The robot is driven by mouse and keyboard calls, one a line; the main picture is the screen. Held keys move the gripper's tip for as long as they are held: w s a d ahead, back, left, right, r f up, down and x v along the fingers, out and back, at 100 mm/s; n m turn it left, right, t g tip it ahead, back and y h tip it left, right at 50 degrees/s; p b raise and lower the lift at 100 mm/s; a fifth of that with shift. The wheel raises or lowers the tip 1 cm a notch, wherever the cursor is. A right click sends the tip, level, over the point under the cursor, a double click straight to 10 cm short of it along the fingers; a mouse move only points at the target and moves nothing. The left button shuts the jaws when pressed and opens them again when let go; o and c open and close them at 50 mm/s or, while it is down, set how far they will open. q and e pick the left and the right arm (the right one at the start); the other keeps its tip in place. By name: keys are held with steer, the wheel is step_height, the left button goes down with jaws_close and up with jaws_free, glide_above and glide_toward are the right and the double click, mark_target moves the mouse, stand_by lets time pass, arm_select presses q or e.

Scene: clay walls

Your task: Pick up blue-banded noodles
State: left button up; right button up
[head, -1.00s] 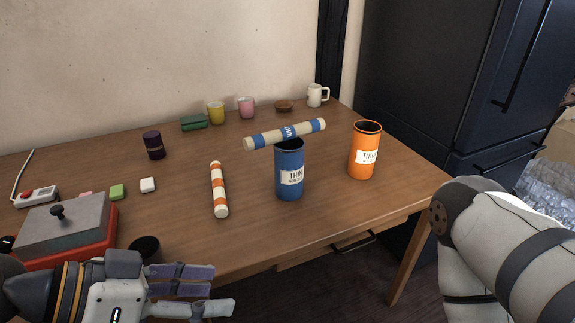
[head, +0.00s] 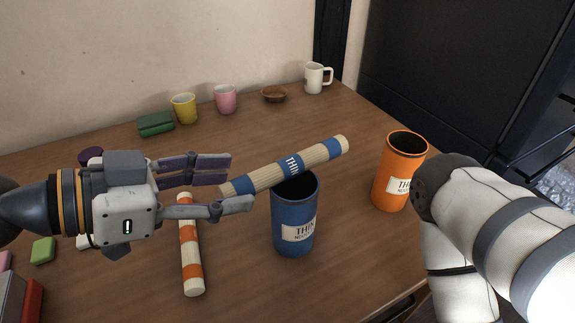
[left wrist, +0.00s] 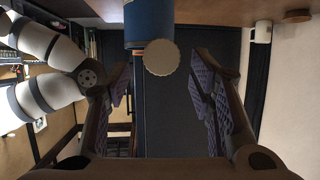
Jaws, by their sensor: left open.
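The blue-banded noodles (head: 292,165), a pale ribbed roll with blue bands, lie tilted across the mouth of the blue can (head: 294,228). My left gripper (head: 240,184) is open at the left end of the roll, which shows between its fingers. In the left wrist view, the pale round end of the noodles (left wrist: 162,57) sits between the spread fingers (left wrist: 168,85), in front of the blue can (left wrist: 149,18). I cannot tell whether the fingers touch it. My right arm shows at the right, but its gripper is out of view.
An orange-banded roll (head: 189,255) lies on the table (head: 350,240) below my left gripper. An orange can (head: 399,172) stands right of the blue one, close to my right arm. Cups (head: 184,108) and a white mug (head: 316,78) line the back by the wall.

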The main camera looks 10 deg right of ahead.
mark_target(241, 180)
arm_select(q)
steer(key=x, duration=0.5)
steer(key=shift+w+r, duration=0.1)
steer(key=shift+r, duration=0.1)
jaws_close()
steer(key=shift+r, duration=0.1)
